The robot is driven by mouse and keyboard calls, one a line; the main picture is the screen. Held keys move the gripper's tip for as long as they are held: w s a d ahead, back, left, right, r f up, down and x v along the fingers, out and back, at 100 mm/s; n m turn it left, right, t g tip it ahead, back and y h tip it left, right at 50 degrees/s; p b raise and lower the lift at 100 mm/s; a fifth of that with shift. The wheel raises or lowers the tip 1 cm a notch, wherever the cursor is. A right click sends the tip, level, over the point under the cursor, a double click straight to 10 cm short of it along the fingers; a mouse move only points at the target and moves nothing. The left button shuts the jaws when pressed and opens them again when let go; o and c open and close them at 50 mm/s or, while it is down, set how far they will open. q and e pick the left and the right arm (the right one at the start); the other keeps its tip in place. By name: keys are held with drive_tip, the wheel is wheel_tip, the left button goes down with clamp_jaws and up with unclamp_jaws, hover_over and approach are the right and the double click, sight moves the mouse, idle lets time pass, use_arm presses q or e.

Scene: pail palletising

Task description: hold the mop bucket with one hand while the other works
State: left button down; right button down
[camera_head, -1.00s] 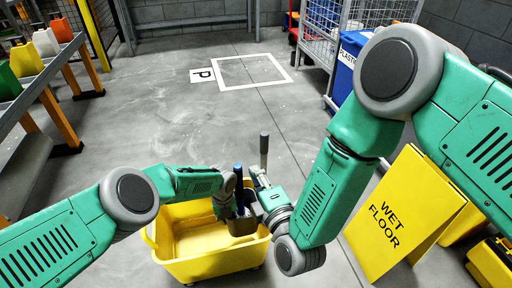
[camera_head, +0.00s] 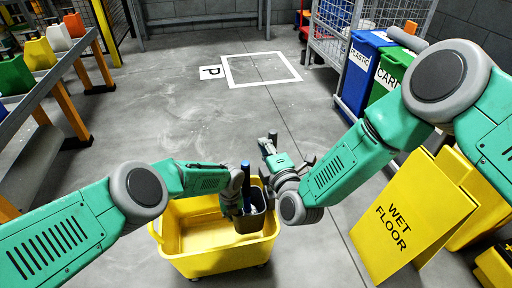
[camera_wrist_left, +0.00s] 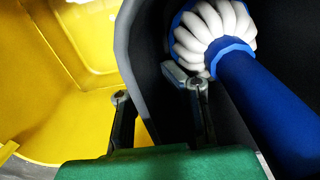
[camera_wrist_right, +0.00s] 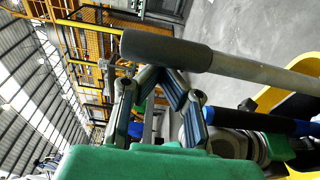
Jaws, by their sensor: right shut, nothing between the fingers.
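The yellow mop bucket (camera_head: 205,262) stands on the floor at lower centre, with a dark grey wringer (camera_head: 250,222) on its right side. A mop with a blue handle (camera_head: 246,174) stands in it; its white head (camera_wrist_left: 212,30) shows in the left wrist view. My left gripper (camera_head: 236,190) is at the wringer, its fingers (camera_wrist_left: 158,95) on either side of the wringer's wall and apparently shut on it. My right gripper (camera_head: 268,143) is shut and empty, above and right of the bucket. A grey lever with a dark grip (camera_wrist_right: 165,48) crosses just beyond its fingers in the right wrist view.
A yellow wet floor sign (camera_head: 410,215) stands at right. Blue (camera_head: 357,80) and green (camera_head: 390,78) bins and a wire cage (camera_head: 335,30) stand behind. A rack with coloured jugs (camera_head: 38,52) is at left. The floor around the white marked square (camera_head: 262,84) is clear.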

drive_tip(key=shift+d, duration=0.1)
idle(0.3)
use_arm(q)
drive_tip(key=shift+a, duration=0.1)
use_arm(e)
drive_tip(key=w+d+f+m, duration=0.2)
drive_tip(key=d+m, duration=0.3)
drive_tip(key=d, duration=0.4)
drive_tip(key=w+d+f+m+t, duration=0.1)
drive_tip(key=w+d+f+m, duration=0.1)
drive_tip(key=d+f+m, duration=0.3)
drive_tip(key=shift+d+f+m+t+h, duration=0.2)
drive_tip(key=shift+d+m+t+h, duration=0.15)
drive_tip(key=shift+d, duration=1.6)
